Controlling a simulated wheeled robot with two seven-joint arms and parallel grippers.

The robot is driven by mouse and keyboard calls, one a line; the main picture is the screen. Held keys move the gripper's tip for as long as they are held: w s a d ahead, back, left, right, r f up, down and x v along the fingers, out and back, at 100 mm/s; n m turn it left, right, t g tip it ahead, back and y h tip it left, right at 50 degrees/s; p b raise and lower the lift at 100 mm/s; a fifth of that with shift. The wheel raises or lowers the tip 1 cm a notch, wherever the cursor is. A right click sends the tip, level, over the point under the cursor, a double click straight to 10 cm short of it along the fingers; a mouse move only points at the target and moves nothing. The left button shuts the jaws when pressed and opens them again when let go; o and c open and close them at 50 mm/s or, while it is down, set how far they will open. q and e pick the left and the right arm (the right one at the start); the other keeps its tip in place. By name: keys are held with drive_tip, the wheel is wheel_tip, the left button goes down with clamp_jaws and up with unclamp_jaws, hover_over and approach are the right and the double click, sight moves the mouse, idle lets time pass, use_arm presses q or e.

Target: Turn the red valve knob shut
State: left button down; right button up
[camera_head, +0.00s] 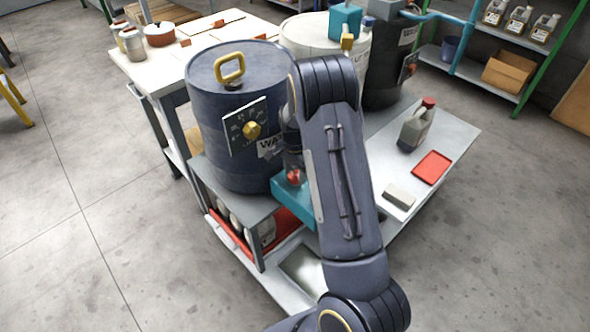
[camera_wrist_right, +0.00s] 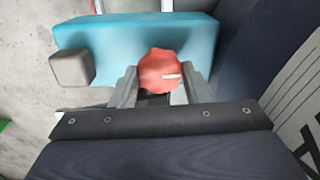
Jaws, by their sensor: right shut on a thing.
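The red valve knob (camera_wrist_right: 160,70) sits against a teal block (camera_wrist_right: 95,38) in the right wrist view. A short white mark shows on the knob's face, running roughly sideways. My right gripper (camera_wrist_right: 160,82) has one finger on each side of the knob and is shut on it. In the head view the red knob (camera_head: 294,177) shows small, just left of my right forearm and beside the dark blue drum (camera_head: 215,115). My right arm hides much of the teal block and part of the gripper there. My left gripper is not in view.
The drum, with a yellow handle (camera_head: 230,68), stands close left of my arm. A grey block (camera_wrist_right: 72,68) sticks out beside the knob.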

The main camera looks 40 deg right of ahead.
sight(295, 175)
drive_tip(key=shift+m, duration=0.5)
drive_tip(key=o, duration=1)
drive_tip(key=shift+c, duration=0.2)
drive_tip(key=shift+r+p, duration=0.7)
drive_tip(key=shift+r, duration=3.25)
drive_tip(key=shift+r, duration=0.1)
drive_tip(key=s+a+r+n+t+y+p, duration=0.1)
drive_tip(key=s+a+r+n+p, duration=0.25)
drive_tip(key=s+a+r, duration=0.35)
drive_tip(key=s+a+r+n+t+y+p, duration=0.2)
drive_tip(key=s+a+r+n, duration=0.15)
drive_tip(key=r, duration=0.55)
drive_tip(key=s+a+r+n+t+y+p, duration=0.1)
drive_tip(key=s+a+r+n+p, duration=0.3)
drive_tip(key=s+r, duration=0.35)
drive_tip(key=s+a+r+n+t+p, duration=0.1)
drive_tip(key=s+a+n, duration=0.3)
drive_tip(key=s, duration=0.3)
drive_tip(key=shift+a+r+n+t, duration=0.3)
drive_tip(key=shift+a+r, duration=0.1)
drive_tip(key=shift+a, duration=0.35)
